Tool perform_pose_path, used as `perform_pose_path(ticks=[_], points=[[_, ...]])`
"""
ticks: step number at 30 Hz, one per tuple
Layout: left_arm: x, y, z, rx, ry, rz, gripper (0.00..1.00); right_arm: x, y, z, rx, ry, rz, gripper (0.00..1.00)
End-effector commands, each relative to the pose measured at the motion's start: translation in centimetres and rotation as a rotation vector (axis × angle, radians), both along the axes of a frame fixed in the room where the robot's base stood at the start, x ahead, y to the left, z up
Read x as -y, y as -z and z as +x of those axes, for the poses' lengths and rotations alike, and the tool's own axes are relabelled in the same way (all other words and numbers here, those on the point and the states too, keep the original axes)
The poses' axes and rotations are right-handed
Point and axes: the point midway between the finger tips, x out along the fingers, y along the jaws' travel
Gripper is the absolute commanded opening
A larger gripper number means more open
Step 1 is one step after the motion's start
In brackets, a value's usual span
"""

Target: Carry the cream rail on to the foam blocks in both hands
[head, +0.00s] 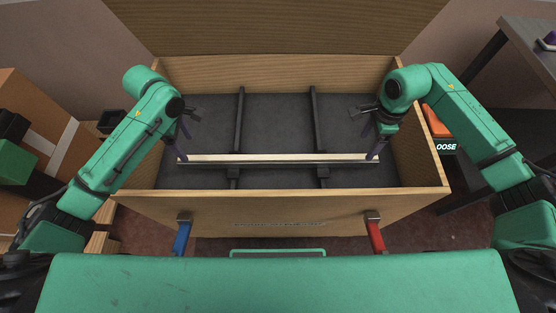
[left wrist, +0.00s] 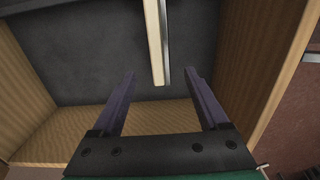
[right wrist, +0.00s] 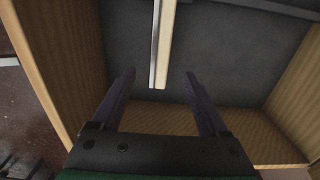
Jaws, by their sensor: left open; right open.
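The long, thin cream rail (head: 278,158) lies left to right in the front part of the wooden box, crossing two dark bars. My left gripper (head: 183,153) is open at its left end. In the left wrist view that rail end (left wrist: 155,40) shows between the two purple fingers, with a gap on each side. My right gripper (head: 373,154) is open at the right end. In the right wrist view that end (right wrist: 163,45) likewise shows between the fingers with gaps. I cannot tell how deep the fingers reach around the rail. I cannot clearly make out foam blocks.
The wooden box (head: 155,205) has raised walls, a dark floor, a raised lid (head: 270,25) behind, and blue (head: 182,237) and red (head: 375,236) latches in front. Dark bars (head: 239,115) (head: 314,115) run front to back. An orange bin (head: 437,122) stands at right, a cardboard carton (head: 30,115) at left.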

Motion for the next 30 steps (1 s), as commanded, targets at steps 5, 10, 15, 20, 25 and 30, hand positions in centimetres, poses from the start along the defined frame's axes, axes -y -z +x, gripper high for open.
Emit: perform_pose_path(ticks=[5, 10, 15, 20, 25, 30], points=[[0.0, 3.6, -0.1, -0.003, 0.0, 0.001, 0.78, -0.1, 3.6, -0.1, -0.004, 0.0, 0.002, 0.78], [0.0, 6.9, -0.1, -0.002, 0.0, 0.001, 0.78, 0.0, 7.0, -0.2, -0.005, 0.001, 0.001, 0.78], [0.0, 9.1, 0.0, -0.001, 0.001, 0.0, 0.78, -0.1, 9.1, 0.0, -0.001, 0.0, 0.002, 0.78], [0.0, 9.6, 0.0, 0.001, 0.001, 0.0, 0.78, 0.0, 9.6, 0.0, 0.0, 0.0, -0.001, 0.78], [0.0, 9.6, 0.0, 0.001, 0.001, 0.0, 0.78, 0.0, 9.6, 0.0, 0.0, 0.0, -0.001, 0.78], [0.0, 9.6, 0.0, 0.001, 0.001, 0.0, 0.16, 0.0, 9.6, 0.0, 0.0, 0.0, 0.0, 0.16]])
